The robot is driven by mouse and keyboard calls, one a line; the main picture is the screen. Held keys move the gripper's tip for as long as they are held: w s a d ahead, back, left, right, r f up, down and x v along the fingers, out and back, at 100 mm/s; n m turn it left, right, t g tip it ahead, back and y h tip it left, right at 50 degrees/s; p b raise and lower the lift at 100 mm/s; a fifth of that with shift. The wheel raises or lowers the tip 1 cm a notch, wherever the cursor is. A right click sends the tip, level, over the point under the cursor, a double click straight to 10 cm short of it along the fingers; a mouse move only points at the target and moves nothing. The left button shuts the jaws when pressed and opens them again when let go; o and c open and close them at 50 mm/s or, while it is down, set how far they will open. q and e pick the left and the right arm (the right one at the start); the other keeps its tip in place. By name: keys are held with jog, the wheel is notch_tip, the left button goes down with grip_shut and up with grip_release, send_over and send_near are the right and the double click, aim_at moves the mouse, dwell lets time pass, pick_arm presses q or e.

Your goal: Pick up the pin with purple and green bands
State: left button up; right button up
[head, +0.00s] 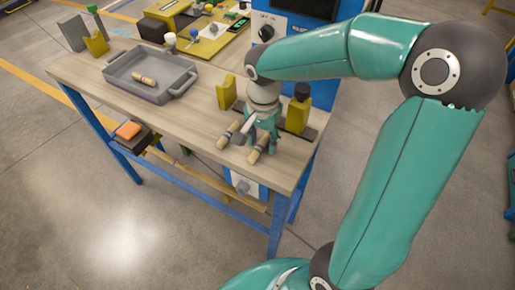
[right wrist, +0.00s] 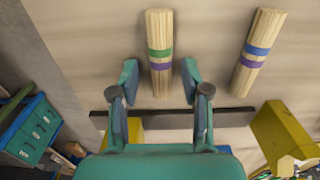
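The pin with purple and green bands (right wrist: 160,55) lies in the middle of the right wrist view, on the wooden tabletop. In the head view it is the right-hand pin (head: 257,151), partly hidden by my right gripper. My right gripper (head: 262,136) is open, pointing down at the table. In the right wrist view its two fingertips (right wrist: 159,74) are on either side of the pin's banded part, with gaps. I cannot tell how far above the table they are. My left gripper is not in view.
A second pin with blue and purple bands (right wrist: 258,50) lies beside it; in the head view (head: 228,136) it is to the left. Yellow blocks (head: 227,92) (head: 297,115) stand behind. A grey tray (head: 178,86) at the left holds another pin (head: 144,80).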

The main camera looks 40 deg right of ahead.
jog(key=c, duration=0.7)
jog(key=shift+r, duration=0.1)
